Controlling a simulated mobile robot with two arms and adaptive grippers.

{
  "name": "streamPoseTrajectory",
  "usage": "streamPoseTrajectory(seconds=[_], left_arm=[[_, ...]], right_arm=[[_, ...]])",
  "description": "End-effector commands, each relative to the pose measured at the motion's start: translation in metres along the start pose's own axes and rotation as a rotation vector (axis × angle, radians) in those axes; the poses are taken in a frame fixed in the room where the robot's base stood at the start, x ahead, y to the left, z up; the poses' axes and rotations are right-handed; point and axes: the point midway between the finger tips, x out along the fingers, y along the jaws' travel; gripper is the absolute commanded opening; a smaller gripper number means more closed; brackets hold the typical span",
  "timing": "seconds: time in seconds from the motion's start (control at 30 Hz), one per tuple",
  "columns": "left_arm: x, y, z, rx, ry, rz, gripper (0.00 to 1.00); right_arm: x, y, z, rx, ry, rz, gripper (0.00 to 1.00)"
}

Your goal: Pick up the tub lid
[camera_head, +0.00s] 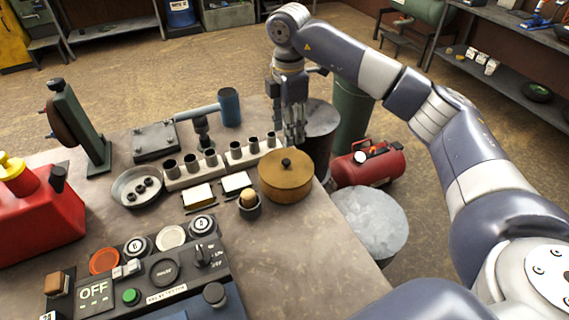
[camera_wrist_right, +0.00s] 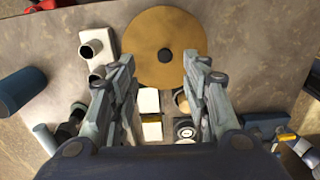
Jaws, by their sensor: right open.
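The tub lid (camera_head: 274,168) is a round tan-brown disc with a black knob (camera_head: 286,162), on a brown tub (camera_head: 287,190) near the right edge of the workbench. My right gripper (camera_head: 294,138) is open and points down, above and just behind the lid in the head view. In the right wrist view the lid (camera_wrist_right: 143,42) lies below and ahead of the open fingers (camera_wrist_right: 159,62), with the knob (camera_wrist_right: 165,56) showing between the fingertips. Nothing is held; the height gap is hard to judge. My left gripper is not in view.
A rack of dark sockets (camera_head: 190,174) and a blue-headed mallet (camera_head: 229,106) lie left of the tub. A small pot with a tan ball (camera_head: 249,204) stands close by. The control panel (camera_head: 150,275) is in front. Bare bench (camera_head: 310,245) lies front right.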

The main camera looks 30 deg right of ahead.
Motion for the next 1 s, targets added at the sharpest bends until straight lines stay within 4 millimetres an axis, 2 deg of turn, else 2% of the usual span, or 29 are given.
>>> streamPoseTrajectory(seconds=[0.2, 0.43, 0.6, 0.7, 1.0], left_arm=[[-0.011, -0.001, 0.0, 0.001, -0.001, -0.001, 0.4], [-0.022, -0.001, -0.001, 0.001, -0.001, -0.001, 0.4], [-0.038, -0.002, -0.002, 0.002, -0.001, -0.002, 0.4], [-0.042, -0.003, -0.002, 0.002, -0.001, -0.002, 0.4], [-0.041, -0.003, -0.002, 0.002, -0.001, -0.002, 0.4]], right_arm=[[0.031, -0.001, -0.001, -0.002, 0.002, -0.003, 0.43], [0.046, -0.004, -0.004, -0.004, 0.004, -0.004, 0.43], [0.067, -0.009, -0.009, -0.006, 0.006, -0.004, 0.43], [0.082, -0.008, -0.009, -0.004, 0.005, -0.004, 0.43], [0.09, -0.007, -0.009, -0.005, 0.006, 0.0, 0.43]])
